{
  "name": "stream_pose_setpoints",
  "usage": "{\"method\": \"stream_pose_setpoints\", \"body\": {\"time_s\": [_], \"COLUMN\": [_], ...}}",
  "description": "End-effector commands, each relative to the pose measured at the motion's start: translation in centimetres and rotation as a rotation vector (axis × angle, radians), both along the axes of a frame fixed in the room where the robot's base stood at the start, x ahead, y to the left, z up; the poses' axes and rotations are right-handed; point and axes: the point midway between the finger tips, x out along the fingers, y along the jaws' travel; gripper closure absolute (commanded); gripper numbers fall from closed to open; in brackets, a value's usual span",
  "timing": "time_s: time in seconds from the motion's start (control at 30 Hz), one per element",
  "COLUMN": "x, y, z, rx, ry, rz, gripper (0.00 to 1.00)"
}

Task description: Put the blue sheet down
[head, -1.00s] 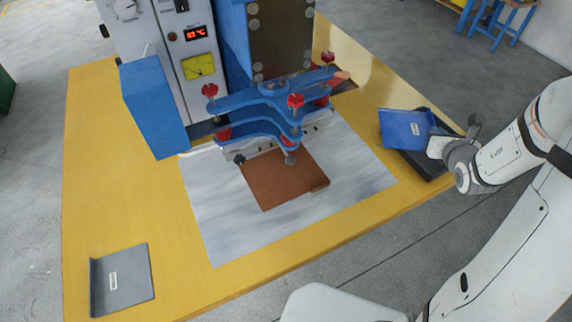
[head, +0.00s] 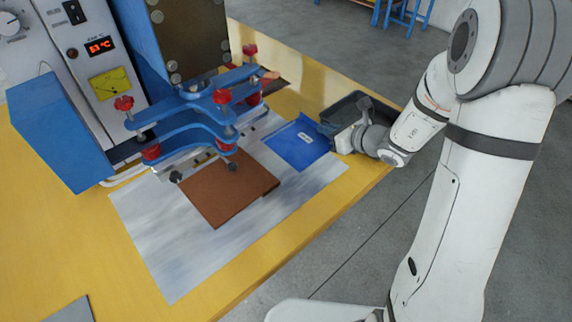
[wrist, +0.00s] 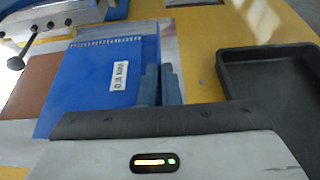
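The blue sheet (head: 298,146) with a white label is over the right part of the pale metal plate (head: 180,252), beside the brown square pad (head: 215,192). My gripper (head: 336,141) is at the sheet's right edge. In the wrist view the fingers (wrist: 160,84) are close together on the raised edge of the blue sheet (wrist: 95,85). The sheet looks about level. I cannot tell whether its underside touches the plate or hangs just above it.
The welding press (head: 200,110) with red knobs stands just left of the sheet. A black tray (wrist: 270,85) is to the right of the gripper on the yellow table (head: 40,235). A grey sheet (head: 76,311) shows at the lower left.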

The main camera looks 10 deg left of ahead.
Motion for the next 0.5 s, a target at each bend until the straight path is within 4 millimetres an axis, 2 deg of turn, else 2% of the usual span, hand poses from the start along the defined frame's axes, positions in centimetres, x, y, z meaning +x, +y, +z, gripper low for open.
{"method": "stream_pose_setpoints", "body": {"time_s": [0.2, 0.3, 0.5], "x": [-0.1, 0.0, 0.0], "y": [0.0, 0.0, 0.0], "z": [-4.1, -5.4, -6.9], "rx": [0.002, 0.000, 0.001], "ry": [0.008, 0.005, 0.002], "rz": [-0.003, -0.003, -0.002], "gripper": [1.00, 1.00, 1.00]}}
